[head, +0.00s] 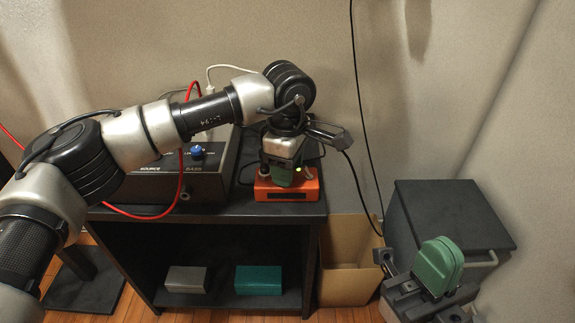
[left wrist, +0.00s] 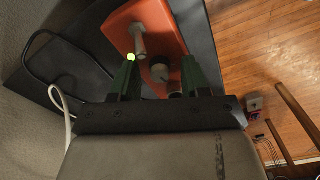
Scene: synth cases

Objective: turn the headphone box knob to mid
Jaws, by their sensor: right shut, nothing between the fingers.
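The headphone box appears to be the small orange-red box (head: 288,195) on the black shelf unit. In the left wrist view the orange box (left wrist: 117,27) shows a lit green light, a silver post and a round grey knob (left wrist: 160,72). My left gripper (head: 285,180) is above the box, pointing down. In the left wrist view my left gripper (left wrist: 160,62) is open, with the knob seen between its dark green fingers; contact is not visible. The knob is hidden in the head view. My right gripper (head: 442,258) is shut and empty at the lower right.
A black box (head: 165,188) with a blue knob (head: 197,151) stands left of the orange box, with red and dark cables nearby. Grey (head: 186,279) and teal (head: 259,280) boxes lie on the lower shelf. A cardboard box (head: 347,250) and dark cabinet (head: 450,215) stand right.

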